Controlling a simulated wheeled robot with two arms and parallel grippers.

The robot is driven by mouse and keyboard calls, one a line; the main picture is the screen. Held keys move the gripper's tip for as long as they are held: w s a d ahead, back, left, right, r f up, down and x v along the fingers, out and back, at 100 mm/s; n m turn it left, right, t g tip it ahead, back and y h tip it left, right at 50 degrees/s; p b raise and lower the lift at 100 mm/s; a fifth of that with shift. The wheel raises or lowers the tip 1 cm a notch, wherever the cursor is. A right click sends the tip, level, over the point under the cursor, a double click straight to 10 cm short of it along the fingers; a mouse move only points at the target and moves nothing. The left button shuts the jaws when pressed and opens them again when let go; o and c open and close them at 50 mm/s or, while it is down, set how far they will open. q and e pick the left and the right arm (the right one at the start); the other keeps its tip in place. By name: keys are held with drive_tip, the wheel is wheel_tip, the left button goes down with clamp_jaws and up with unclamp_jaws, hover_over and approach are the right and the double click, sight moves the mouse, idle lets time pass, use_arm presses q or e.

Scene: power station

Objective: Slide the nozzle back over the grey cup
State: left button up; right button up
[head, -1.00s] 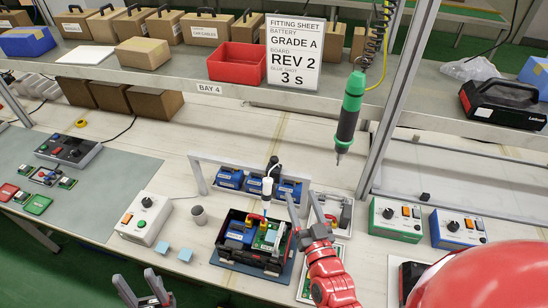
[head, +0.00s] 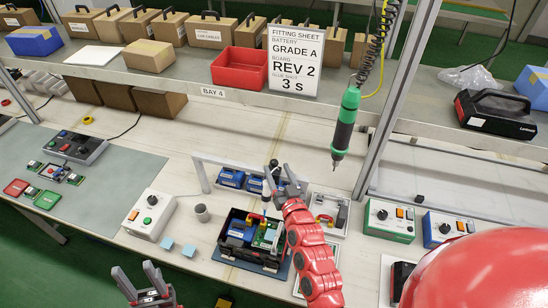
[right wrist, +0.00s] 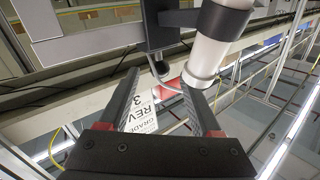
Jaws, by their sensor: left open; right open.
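The grey cup (head: 201,212) stands upright on the bench between a white control box and the black battery case (head: 229,252). My right gripper (head: 282,169) is open in front of the nozzle, above and behind the case, and hides most of the nozzle in the head view. In the right wrist view the white nozzle (right wrist: 208,52) with its dark collar is just beyond the fingertips of the open right gripper (right wrist: 160,80), towards the right finger. It is not clasped. My left gripper (head: 140,278) is open and empty at the bench's front edge.
A green screwdriver (head: 345,125) hangs at the right. A rack of blue batteries (head: 232,178) is behind the case.

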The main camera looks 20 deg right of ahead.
sight(276, 166)
drive_tip(key=shift+w+p, duration=0.55)
drive_tip(key=shift+w, duration=1.5)
clamp_jaws()
